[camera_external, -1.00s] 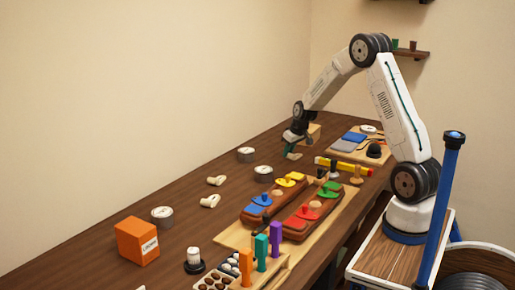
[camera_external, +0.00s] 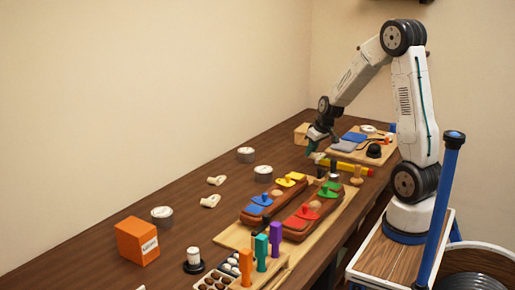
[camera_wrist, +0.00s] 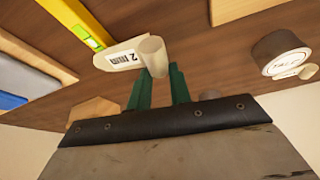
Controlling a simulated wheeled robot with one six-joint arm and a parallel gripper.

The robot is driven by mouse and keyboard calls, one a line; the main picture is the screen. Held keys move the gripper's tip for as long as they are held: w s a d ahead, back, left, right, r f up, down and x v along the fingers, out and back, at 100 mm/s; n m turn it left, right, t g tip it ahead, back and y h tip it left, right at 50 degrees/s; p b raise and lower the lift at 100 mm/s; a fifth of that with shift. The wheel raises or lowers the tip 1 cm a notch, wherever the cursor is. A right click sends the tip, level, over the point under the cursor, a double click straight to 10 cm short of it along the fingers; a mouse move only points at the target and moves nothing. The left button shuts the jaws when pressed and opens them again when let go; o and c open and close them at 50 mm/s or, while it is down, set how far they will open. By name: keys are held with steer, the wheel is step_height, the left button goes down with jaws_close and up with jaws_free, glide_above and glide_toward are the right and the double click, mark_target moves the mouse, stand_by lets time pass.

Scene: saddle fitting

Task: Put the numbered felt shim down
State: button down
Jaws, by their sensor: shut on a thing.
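The numbered felt shim (camera_wrist: 122,57) is a flat cream piece with a white label that reads "2 mm" upside down, and it has a round peg-like grip. In the wrist view my gripper (camera_wrist: 160,75) has its two green fingers shut on that grip, with the shim beyond the fingertips. In the external view my gripper (camera_external: 314,150) is over the far part of the table, beside the yellow level (camera_external: 344,166). The shim shows there only as a small pale bit under the fingers. I cannot tell whether it touches the table.
A wooden board (camera_external: 345,153) with blue and grey pads and a black dome is right of my gripper. A wooden block (camera_external: 301,132) stands behind it. Round tins (camera_external: 263,173) and small cream pieces (camera_external: 210,201) are to the left. Bare tabletop lies between them.

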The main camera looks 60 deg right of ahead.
steer(key=shift+s+a+r, duration=0.1)
steer(key=shift+s+a, duration=0.05)
steer(key=shift+s, duration=0.4)
steer(key=shift+s+a+r, duration=0.1)
steer(key=shift+s, duration=0.45)
steer(key=d, duration=0.2)
steer(key=shift+s+d+f+m, duration=0.25)
steer(key=shift+s+d+m, duration=0.05)
steer(key=shift+s, duration=0.1)
steer(key=w+d+r, duration=0.3)
steer(key=d, duration=0.7)
step_height(320, 180, up, 3)
steer(key=n, duration=0.3)
glide_above(299, 128)
steer(key=s, duration=0.2)
steer(key=shift+s+a+f+y, duration=0.15)
steer(key=shift+a+y, duration=0.1)
steer(key=shift+y, duration=0.15)
steer(key=shift+w+d, duration=0.15)
steer(key=shift+w, duration=0.05)
steer(key=shift+f, duration=1.7)
steer(key=shift+f, duration=0.15)
